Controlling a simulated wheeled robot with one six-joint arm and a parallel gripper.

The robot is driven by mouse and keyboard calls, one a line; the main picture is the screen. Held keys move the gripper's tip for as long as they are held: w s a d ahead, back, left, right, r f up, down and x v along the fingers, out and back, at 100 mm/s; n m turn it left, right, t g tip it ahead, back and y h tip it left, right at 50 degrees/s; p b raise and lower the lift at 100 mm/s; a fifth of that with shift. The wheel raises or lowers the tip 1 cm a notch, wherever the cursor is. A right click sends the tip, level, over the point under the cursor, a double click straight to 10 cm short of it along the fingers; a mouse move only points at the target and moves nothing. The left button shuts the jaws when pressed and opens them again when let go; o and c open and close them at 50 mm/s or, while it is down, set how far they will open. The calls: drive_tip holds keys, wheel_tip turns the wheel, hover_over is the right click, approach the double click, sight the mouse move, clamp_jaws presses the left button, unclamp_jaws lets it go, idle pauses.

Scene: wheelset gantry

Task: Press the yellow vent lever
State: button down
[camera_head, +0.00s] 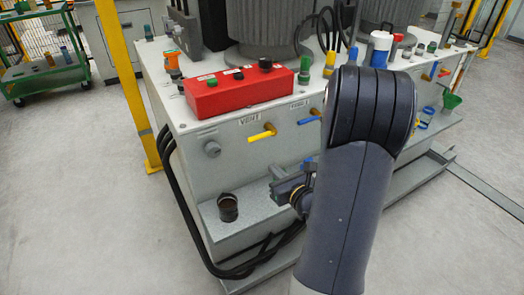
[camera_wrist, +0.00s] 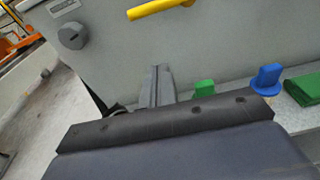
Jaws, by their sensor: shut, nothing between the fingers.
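The yellow vent lever (camera_head: 262,134) sticks out from the front face of the grey cabinet (camera_head: 232,160), just below a plate marked VENT (camera_head: 249,118). It also shows at the top edge of the wrist view (camera_wrist: 160,8), partly cut off. My gripper (camera_head: 278,180) is below the lever and slightly to its right in the head view, apart from it. In the wrist view its fingers (camera_wrist: 156,80) are together and empty, pointing toward the panel below the lever. My arm hides part of the cabinet front in the head view.
A grey round knob (camera_head: 212,149) is left of the lever, and a blue lever (camera_head: 309,120) is to its right. A dark cup (camera_head: 228,207) stands on the ledge below. Green (camera_wrist: 204,88) and blue (camera_wrist: 267,79) items are right of the fingers. A red control box (camera_head: 238,90) sits on top.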

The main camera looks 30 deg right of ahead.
drive_tip(key=w, duration=0.3)
drive_tip(key=w+f+b, duration=0.1)
drive_tip(key=w, duration=0.6)
drive_tip(key=shift+w+a+f+b, duration=0.1)
drive_tip(key=shift+a+f+b, duration=0.15)
drive_tip(key=shift+f+b, duration=0.1)
drive_tip(key=shift+s+d+r+p, duration=0.15)
drive_tip(key=shift+s+r, duration=0.15)
drive_tip(key=shift+r, duration=0.8)
drive_tip(key=shift+s+a+r+p, duration=0.15)
drive_tip(key=shift+s+r, duration=0.15)
drive_tip(key=shift+r, duration=0.75)
drive_tip(key=shift+d+r+p, duration=0.15)
drive_tip(key=shift+d+p, duration=0.05)
drive_tip(key=shift+p, duration=0.15)
drive_tip(key=shift+a+m, duration=0.2)
drive_tip(key=shift+m, duration=0.1)
